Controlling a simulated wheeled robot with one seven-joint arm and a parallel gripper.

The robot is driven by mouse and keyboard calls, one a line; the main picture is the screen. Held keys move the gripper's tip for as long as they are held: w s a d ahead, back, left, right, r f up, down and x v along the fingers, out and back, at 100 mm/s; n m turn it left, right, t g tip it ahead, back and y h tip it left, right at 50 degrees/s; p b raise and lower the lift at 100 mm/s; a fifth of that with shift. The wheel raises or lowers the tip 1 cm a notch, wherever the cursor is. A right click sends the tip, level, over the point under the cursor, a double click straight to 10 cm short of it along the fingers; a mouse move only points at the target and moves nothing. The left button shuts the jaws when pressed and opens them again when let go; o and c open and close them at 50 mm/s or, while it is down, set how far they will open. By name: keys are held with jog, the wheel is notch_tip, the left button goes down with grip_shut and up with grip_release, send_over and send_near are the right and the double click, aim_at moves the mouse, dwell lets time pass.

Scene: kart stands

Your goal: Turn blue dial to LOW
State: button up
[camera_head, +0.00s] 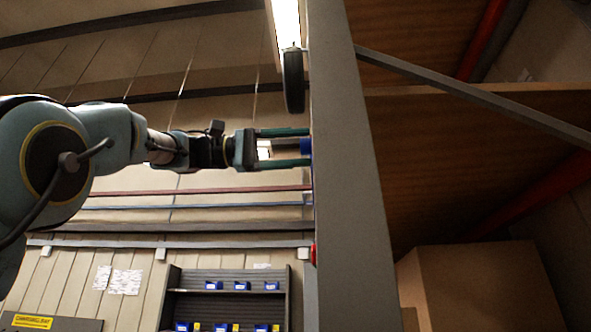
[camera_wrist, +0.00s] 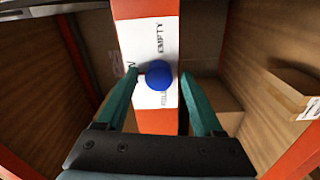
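The blue dial (camera_wrist: 160,76) is a round knob on a white label (camera_wrist: 150,35) on an orange-red upright in the wrist view. The label reads "EMPTY" above right and apparently "FULL" below. A word at left is mostly hidden by a finger; only its last letter shows. A small pale mark sits at the dial's left edge. My gripper (camera_wrist: 160,80) is open, one finger on each side of the dial, with gaps visible. In the head view the gripper (camera_head: 308,147) points right at the post, and the blue dial (camera_head: 306,146) shows between its fingertips.
A grey post (camera_head: 350,200) stands right beside the fingertips. A black wheel-like object (camera_head: 293,80) hangs above the gripper. A red knob-like piece (camera_head: 313,254) is lower on the post. A shelf with blue bins (camera_head: 225,300) stands below. Cardboard boxes (camera_head: 485,290) lie behind the post.

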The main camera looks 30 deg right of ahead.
jog(key=b+v, duration=0.1)
jog(key=v, duration=0.9)
jog(key=shift+w+a, duration=0.2)
jog(key=shift+a, duration=0.15)
dwell(0.3)
